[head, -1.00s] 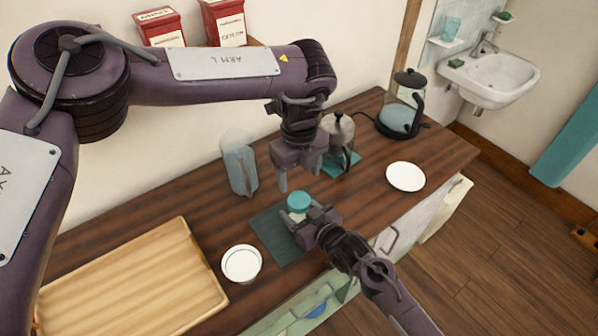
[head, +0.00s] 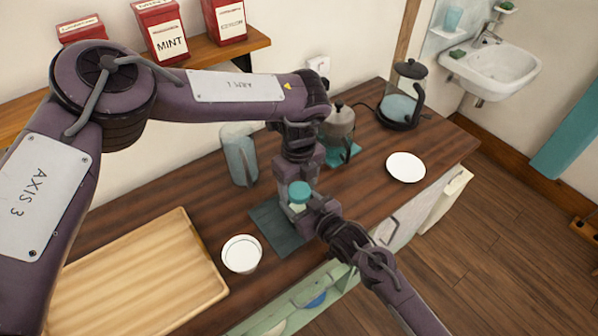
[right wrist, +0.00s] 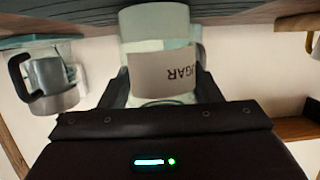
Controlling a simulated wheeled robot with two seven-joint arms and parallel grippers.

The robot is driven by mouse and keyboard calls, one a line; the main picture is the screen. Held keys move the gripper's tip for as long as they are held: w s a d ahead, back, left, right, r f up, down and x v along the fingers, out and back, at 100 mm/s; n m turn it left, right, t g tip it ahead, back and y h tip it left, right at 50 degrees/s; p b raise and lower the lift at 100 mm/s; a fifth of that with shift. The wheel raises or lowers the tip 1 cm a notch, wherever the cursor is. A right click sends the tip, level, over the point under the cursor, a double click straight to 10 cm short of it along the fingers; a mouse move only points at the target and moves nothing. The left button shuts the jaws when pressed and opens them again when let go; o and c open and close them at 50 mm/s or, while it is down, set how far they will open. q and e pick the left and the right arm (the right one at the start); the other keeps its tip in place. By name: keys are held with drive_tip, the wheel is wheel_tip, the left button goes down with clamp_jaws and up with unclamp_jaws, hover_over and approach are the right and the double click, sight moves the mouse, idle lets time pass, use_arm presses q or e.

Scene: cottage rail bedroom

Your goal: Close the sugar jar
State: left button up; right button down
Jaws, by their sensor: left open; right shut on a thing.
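The sugar jar (head: 297,207) is a small pale jar with a teal lid (head: 300,189) at its top in the head view. I cannot tell whether the lid is seated. My right gripper (head: 309,210) is shut on the jar from the front right. The right wrist view shows the jar (right wrist: 158,28) between the fingers, its SUGAR label upside down; its lid end is mostly hidden by my gripper. My left gripper (head: 303,177) is open and points down directly over the lid. Its fingertips are partly hidden, so contact with the lid is unclear.
The jar is over a dark mat (head: 277,229). A metal pot (head: 338,124), kettle (head: 402,98) and white plate (head: 405,167) are to the right.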

use_arm(q)
drive_tip(key=shift+f, duration=0.5)
drive_tip(key=c, duration=1)
drive_tip(key=o, duration=1.1)
drive_tip(key=shift+o, duration=0.2)
wheel_tip(320, 180, up, 12)
